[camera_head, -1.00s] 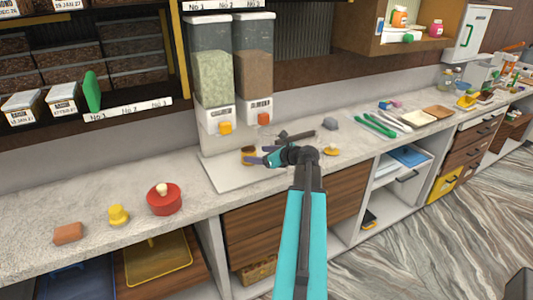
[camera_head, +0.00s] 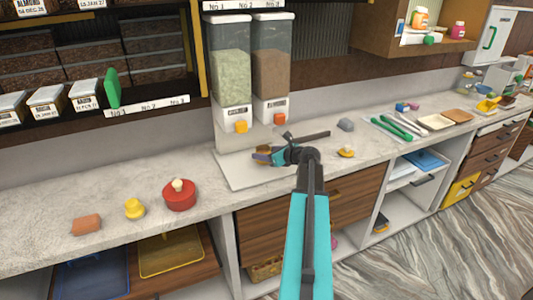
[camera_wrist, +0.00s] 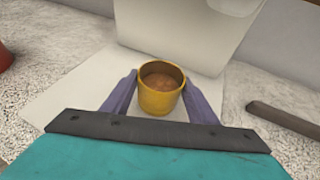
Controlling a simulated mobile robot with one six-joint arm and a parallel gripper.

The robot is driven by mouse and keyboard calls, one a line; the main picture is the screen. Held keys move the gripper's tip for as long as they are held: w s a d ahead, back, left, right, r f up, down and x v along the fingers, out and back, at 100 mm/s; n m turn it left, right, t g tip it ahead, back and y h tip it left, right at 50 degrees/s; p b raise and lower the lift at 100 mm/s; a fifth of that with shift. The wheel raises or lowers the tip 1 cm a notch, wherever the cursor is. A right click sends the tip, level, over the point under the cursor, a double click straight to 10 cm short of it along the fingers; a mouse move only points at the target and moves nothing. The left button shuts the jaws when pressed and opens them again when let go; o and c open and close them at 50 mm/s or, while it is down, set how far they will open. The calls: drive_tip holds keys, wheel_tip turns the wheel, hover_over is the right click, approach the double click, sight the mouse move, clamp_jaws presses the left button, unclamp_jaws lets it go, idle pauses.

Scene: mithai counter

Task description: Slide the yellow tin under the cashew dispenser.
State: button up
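The yellow tin (camera_wrist: 160,101) stands upright in the middle of the wrist view, with brown contents inside its rim. My gripper (camera_wrist: 160,84) has a purple finger on each side of it; both fingers appear to touch its wall. In the head view the tin (camera_head: 263,151) is mostly hidden behind my gripper (camera_head: 268,155). It is over the pale base board (camera_head: 240,180) in front of two clear dispensers. The left dispenser (camera_head: 231,75) holds pale green pieces and has a yellow-orange outlet; the right dispenser (camera_head: 272,70) holds brown pieces and has an orange-red outlet. I cannot read their labels.
A red lidded pot (camera_head: 180,196), a yellow knobbed piece (camera_head: 134,208) and a terracotta block (camera_head: 86,225) stand on the counter at left. A dark bar (camera_head: 308,136) lies right of my gripper. Green tongs (camera_head: 390,127) and trays lie farther right. The counter between is mostly clear.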

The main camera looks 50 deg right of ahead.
drive_tip(key=c, duration=0.7)
drive_tip(key=shift+a, duration=0.1)
